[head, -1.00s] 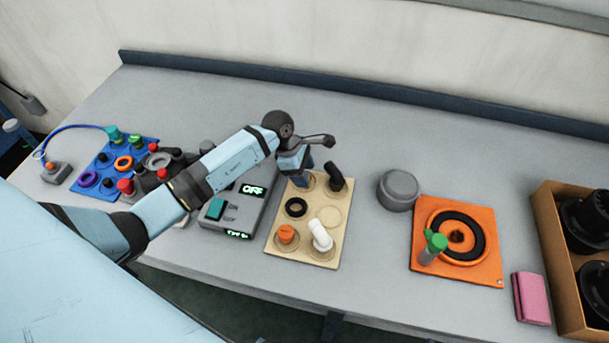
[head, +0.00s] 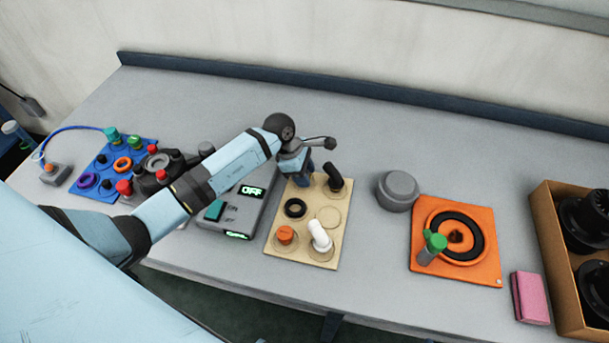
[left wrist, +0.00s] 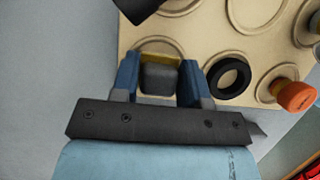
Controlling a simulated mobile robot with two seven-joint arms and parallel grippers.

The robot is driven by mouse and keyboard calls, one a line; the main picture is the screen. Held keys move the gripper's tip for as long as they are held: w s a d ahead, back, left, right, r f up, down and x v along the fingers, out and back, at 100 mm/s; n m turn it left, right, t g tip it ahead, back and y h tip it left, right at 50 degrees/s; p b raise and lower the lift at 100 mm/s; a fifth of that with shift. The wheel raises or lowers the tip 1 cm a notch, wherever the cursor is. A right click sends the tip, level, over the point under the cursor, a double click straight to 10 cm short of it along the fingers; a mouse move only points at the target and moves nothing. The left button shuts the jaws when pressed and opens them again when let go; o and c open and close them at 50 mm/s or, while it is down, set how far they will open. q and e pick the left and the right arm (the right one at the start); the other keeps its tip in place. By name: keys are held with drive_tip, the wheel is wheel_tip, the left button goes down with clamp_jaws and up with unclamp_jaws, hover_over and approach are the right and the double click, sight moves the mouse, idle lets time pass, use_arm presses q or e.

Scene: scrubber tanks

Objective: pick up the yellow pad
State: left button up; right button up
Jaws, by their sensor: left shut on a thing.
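The yellow pad (left wrist: 160,57) shows in the left wrist view as a narrow yellow edge between my blue fingertips, with a dark grey block in front of it. My left gripper (left wrist: 160,64) is shut on it, with one finger on each side. In the head view my left gripper (head: 301,178) is at the far left corner of the tan board (head: 296,251), and the wrist hides the pad there. I cannot tell whether the pad touches the board. My right gripper is not in view.
The tan board holds a black ring (head: 295,208), an orange knob (head: 285,235), a white part (head: 320,236) and a black cylinder (head: 333,178) close to my gripper. A grey control box (head: 226,217) stands left. A grey round lid (head: 398,190) and an orange mat (head: 487,271) are right.

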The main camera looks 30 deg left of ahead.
use_arm(q)
wheel_tip(320, 180, up, 19)
drive_tip(key=b, duration=0.2)
drive_tip(key=shift+r, duration=0.15)
drive_tip(key=shift+o, duration=1)
drive_tip(key=shift+c, duration=0.7)
